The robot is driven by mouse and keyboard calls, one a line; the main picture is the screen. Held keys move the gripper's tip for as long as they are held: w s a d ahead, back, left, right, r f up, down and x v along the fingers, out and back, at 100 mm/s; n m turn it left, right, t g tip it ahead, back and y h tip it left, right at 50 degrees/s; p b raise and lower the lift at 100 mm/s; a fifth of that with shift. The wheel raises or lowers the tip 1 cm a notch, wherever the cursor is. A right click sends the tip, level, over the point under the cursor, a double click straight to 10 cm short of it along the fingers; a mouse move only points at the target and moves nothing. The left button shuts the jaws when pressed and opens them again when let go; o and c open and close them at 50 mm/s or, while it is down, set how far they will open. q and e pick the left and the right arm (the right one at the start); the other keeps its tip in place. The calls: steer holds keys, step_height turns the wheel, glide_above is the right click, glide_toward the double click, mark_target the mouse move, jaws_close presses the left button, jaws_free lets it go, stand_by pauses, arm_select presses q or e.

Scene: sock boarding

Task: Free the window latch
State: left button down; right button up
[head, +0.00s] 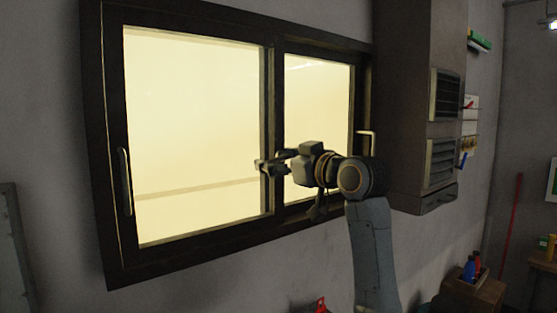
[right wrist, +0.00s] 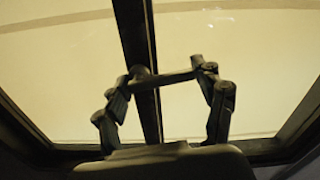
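The sliding window (head: 190,243) has a dark frame and two bright panes. My right gripper (head: 264,167) is in front of the dark middle upright (head: 268,100), beside the left pane's inner edge. In the right wrist view, the fingers of my right gripper (right wrist: 170,76) stand in front of the middle upright (right wrist: 139,40). A dark bar-like shape spans between the fingertips. A slim upright handle (head: 124,180) is on the window's left side. My left gripper is not in view.
A pale handle-like bar (head: 371,133) is at the window's right edge, beside my right arm. A tall grey vented cabinet (head: 405,100) juts out to the right of the window. A wooden box (head: 488,290) with bottles stands low at the right. The wall left of the window is mostly bare.

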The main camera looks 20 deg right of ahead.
steer(key=shift+r+m, duration=0.3)
steer(key=shift+m, duration=1.1)
steer(key=o, duration=1.1)
steer(key=shift+a, duration=0.1)
steer(key=v, duration=1.2)
